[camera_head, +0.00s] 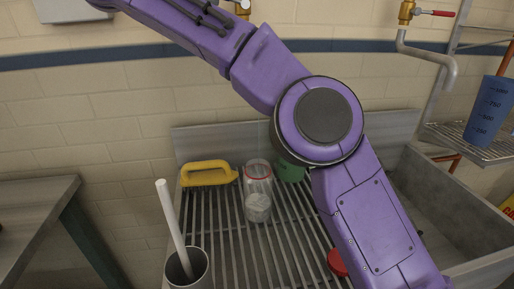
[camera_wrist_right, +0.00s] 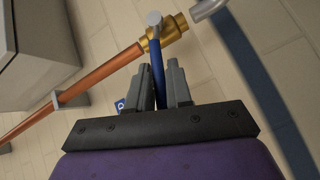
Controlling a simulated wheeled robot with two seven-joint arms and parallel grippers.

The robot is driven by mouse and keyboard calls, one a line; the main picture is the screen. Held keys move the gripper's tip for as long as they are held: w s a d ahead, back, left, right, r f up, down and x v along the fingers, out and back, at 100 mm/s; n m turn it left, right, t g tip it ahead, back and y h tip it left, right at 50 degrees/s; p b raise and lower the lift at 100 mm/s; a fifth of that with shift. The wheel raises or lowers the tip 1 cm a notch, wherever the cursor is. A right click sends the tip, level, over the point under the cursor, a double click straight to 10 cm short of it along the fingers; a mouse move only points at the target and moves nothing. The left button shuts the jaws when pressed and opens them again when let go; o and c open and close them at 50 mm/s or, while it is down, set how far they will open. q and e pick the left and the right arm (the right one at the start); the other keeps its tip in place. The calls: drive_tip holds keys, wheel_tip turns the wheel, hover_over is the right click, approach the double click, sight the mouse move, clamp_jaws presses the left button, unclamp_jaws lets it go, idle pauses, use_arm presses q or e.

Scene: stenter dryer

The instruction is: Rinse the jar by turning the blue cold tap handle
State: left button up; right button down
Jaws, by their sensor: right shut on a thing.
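In the right wrist view the blue cold tap handle (camera_wrist_right: 157,62) runs between the two grey fingers of my right gripper (camera_wrist_right: 165,80), which is shut on it. The handle joins a brass valve (camera_wrist_right: 170,36) on a copper pipe. A clear jar (camera_head: 258,195) with a red rim and something whitish low inside stands on the slatted drainboard in the head view. My right arm crosses that view to the top edge, and its gripper is outside that picture. My left gripper is in neither view.
A red-handled tap (camera_head: 433,13) with a bent spout (camera_head: 445,72) is above the sink (camera_head: 455,215) on the right. A yellow-handled tool (camera_head: 207,173), a green item (camera_head: 290,170), a red lid (camera_head: 337,262) and a cup with a white rod (camera_head: 187,268) are on the drainboard (camera_head: 230,245).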

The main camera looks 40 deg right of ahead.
drive_tip(key=shift+f, duration=0.35)
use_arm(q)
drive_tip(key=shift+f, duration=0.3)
use_arm(e)
drive_tip(key=shift+r, duration=0.15)
use_arm(q)
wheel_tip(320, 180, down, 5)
drive_tip(key=b, duration=0.4)
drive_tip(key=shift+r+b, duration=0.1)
drive_tip(key=shift+b, duration=0.2)
use_arm(e)
drive_tip(key=f+n+h, duration=0.1)
drive_tip(key=f+n+t+h, duration=0.1)
drive_tip(key=shift+w+a+n, duration=0.1)
drive_tip(key=shift+a+n, duration=0.1)
drive_tip(key=shift+n, duration=0.1)
drive_tip(key=c, duration=1.1)
unclamp_jaws()
